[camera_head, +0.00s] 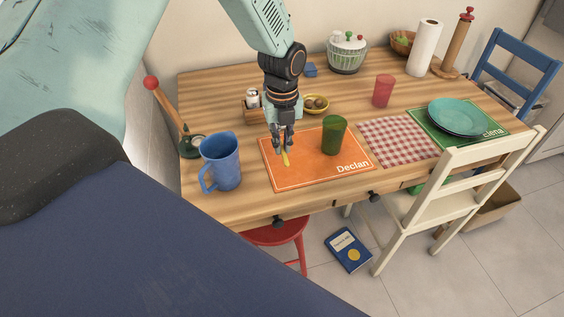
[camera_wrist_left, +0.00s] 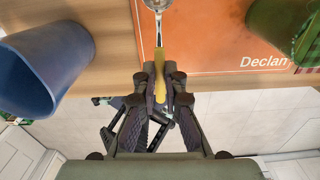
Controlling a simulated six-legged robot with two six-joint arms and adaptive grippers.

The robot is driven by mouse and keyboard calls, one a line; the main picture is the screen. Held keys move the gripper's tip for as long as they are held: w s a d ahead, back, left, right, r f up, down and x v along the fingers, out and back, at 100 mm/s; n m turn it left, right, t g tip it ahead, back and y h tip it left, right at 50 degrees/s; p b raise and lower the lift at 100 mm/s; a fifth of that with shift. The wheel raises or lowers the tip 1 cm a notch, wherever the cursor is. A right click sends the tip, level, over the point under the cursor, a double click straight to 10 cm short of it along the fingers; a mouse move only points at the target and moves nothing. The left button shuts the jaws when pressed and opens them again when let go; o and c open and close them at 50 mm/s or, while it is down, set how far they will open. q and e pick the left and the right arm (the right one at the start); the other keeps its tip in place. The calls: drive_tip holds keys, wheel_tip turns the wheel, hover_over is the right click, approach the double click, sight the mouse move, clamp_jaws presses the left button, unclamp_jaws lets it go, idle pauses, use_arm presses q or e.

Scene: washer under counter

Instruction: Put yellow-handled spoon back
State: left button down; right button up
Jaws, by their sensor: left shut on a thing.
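The yellow-handled spoon (camera_wrist_left: 159,52) has a metal bowl and neck, seen at the top of the left wrist view. Its yellow handle (camera_head: 285,158) shows below my gripper in the head view, over the orange "Declan" placemat (camera_head: 310,172). My left gripper (camera_wrist_left: 160,88) is shut on the spoon's yellow handle; it also shows in the head view (camera_head: 283,148). In the left wrist view the spoon lies over the placemat's left edge. I cannot tell whether the spoon touches the mat. My right gripper is not in view.
A green cup (camera_head: 334,135) stands on the orange mat, right of my gripper. A blue pitcher (camera_head: 221,162) stands to the left. A wooden caddy with a shaker (camera_head: 253,99) and a yellow bowl (camera_head: 316,104) sit behind. A white chair (camera_head: 455,190) is at the front right.

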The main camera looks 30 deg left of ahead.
sight(281, 171)
use_arm(q)
drive_tip(key=shift+w+f, duration=0.1)
drive_tip(key=shift+f, duration=0.8)
drive_tip(key=shift+s+a+f, duration=0.1)
drive_tip(key=shift+s+f, duration=0.1)
drive_tip(key=shift+f, duration=0.4)
wheel_tip(281, 171, down, 3)
drive_tip(key=shift+f+b, duration=0.2)
drive_tip(key=shift+b, duration=0.1)
drive_tip(key=shift+w+f, duration=0.25)
drive_tip(key=shift+f, duration=0.15)
drive_tip(key=shift+s+r, duration=0.15)
drive_tip(key=shift+s, duration=0.15)
drive_tip(key=c, duration=1.7)
unclamp_jaws()
drive_tip(key=shift+w+f, duration=0.2)
drive_tip(key=shift+f, duration=0.1)
drive_tip(key=shift+c, duration=0.2)
drive_tip(key=o, duration=0.3)
drive_tip(key=shift+s+r, duration=0.1)
drive_tip(key=shift+s, duration=0.05)
